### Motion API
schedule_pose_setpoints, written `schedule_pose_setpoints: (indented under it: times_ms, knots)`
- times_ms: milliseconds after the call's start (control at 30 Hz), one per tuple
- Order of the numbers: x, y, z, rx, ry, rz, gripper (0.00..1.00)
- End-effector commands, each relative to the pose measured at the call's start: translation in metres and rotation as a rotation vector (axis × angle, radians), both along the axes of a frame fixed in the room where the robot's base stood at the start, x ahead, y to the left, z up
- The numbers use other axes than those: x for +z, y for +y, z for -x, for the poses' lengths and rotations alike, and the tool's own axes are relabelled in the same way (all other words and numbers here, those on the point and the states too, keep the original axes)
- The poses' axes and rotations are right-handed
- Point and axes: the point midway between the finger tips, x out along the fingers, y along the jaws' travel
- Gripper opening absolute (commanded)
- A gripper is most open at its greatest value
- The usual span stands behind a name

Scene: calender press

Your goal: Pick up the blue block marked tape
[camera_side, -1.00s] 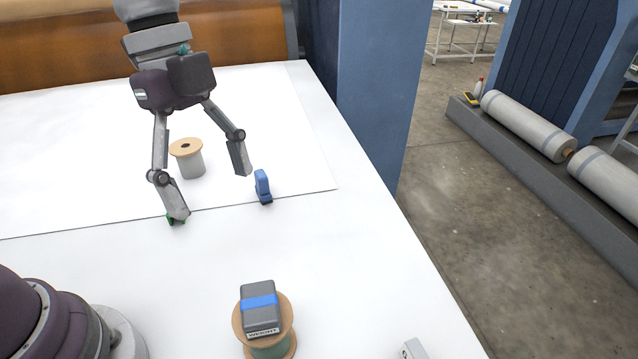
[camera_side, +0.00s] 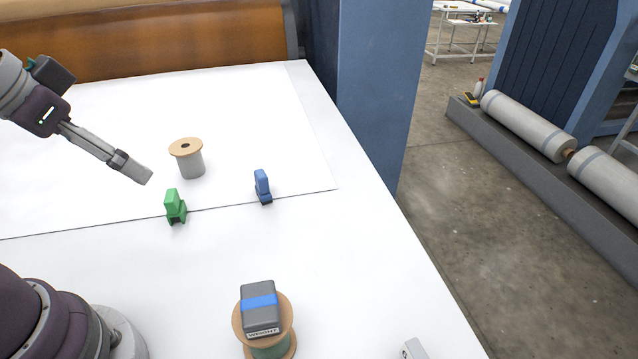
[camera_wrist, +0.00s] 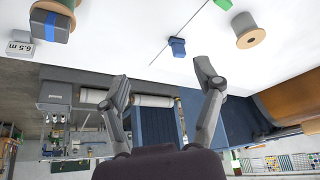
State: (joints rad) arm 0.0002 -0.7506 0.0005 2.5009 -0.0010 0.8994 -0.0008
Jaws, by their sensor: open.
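The blue block (camera_side: 262,186) is small and upright on the white table, near the edge of the white sheet. No marking on it can be read. In the wrist view the blue block (camera_wrist: 177,47) shows beyond the fingertips, between them from side to side. My gripper (camera_side: 145,178) is up at the left in the side view, to the left of the blue block and apart from it. In the wrist view my gripper (camera_wrist: 162,78) has its two fingers spread, with nothing between them.
A green block (camera_side: 175,207) stands left of the blue block. A grey spool (camera_side: 189,162) with wooden ends stands behind them. A grey weight (camera_side: 260,312) with a blue band lies on another spool (camera_side: 289,325) in front. The table right of the blue block is clear.

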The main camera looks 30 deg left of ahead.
Motion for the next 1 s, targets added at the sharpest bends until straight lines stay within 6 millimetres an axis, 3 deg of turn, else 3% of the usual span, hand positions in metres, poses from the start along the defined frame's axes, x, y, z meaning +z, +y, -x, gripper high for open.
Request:
schedule_pose_setpoints:
  times_ms: [433, 533, 800, 900, 1000]
  knots:
    - [0.000, 0.000, 0.000, -0.002, 0.000, -0.001, 0.67]
    - [0.000, 0.000, 0.000, -0.002, 0.000, -0.001, 0.54]
    - [0.000, 0.000, 0.000, -0.006, 0.001, -0.002, 0.54]
    - [0.004, -0.002, -0.011, -0.095, 0.025, -0.028, 0.54]
    - [0.007, -0.004, -0.039, -0.327, 0.078, -0.110, 0.54]
